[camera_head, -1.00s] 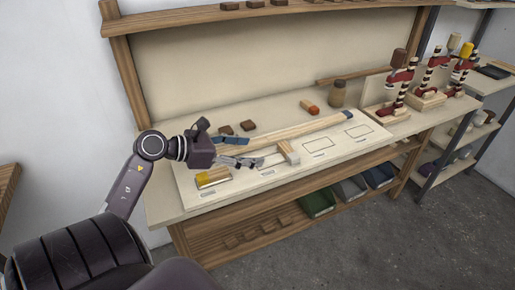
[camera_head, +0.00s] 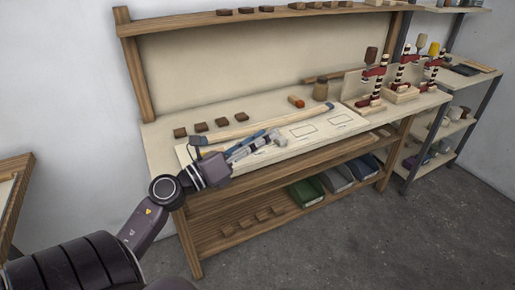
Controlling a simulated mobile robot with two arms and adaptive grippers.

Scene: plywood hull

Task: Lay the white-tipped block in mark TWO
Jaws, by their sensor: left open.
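A block with a pale, whitish end (camera_head: 273,137) lies on the cream marked board (camera_head: 345,122) on the bench, just beyond my left fingertips. My left gripper (camera_head: 246,147) is open, its fingers low over the board and pointing toward the block. I cannot tell if the fingers touch it. Two empty outlined marks show to its right, a nearer one (camera_head: 302,130) and a farther one (camera_head: 340,119). The outline around the block is hidden by the fingers, so I cannot tell whether it lies inside a mark. The right gripper is out of view.
A long wooden bar (camera_head: 285,118) lies along the back of the board. Behind it are several dark brown blocks (camera_head: 200,127), an orange-tipped block (camera_head: 297,101) and a brown jar (camera_head: 320,90). Striped red stands (camera_head: 378,87) occupy the bench's right end.

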